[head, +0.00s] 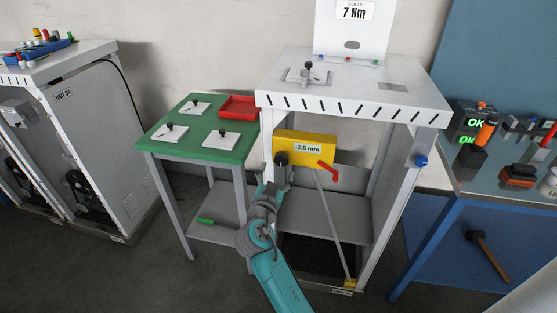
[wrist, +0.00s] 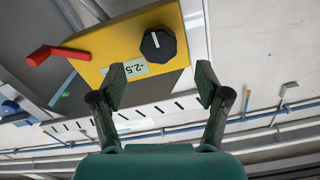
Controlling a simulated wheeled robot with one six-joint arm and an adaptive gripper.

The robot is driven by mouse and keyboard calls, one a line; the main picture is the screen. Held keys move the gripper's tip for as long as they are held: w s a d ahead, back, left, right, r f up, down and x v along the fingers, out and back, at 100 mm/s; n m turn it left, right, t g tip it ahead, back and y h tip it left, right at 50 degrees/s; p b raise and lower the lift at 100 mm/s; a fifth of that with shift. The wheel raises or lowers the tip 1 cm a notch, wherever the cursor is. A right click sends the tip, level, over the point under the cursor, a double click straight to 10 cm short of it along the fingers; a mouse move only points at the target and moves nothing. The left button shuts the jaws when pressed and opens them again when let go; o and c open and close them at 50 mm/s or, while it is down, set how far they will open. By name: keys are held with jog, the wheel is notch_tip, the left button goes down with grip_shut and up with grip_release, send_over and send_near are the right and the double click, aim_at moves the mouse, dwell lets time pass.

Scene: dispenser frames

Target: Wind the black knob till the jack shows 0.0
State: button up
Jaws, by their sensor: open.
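The knob also shows in the wrist view (wrist: 158,45), round with a white pointer mark. My gripper (wrist: 161,84) is open and empty. In the wrist view the knob appears beyond the gap between the fingertips, apart from both.
A red lever (head: 327,170) sticks out at the jack's right. A thin grey rod (head: 330,229) slants down from near it to the stand's base. A green table (head: 213,143) with a red tray (head: 239,107) stands at left. A blue-framed bench (head: 427,243) stands at right.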

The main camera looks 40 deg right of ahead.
aim_at(281, 161)
jog(key=x, duration=0.7)
jog(key=shift+s, duration=0.1)
jog(key=shift+c, duration=0.2)
jog(key=c, duration=1.1)
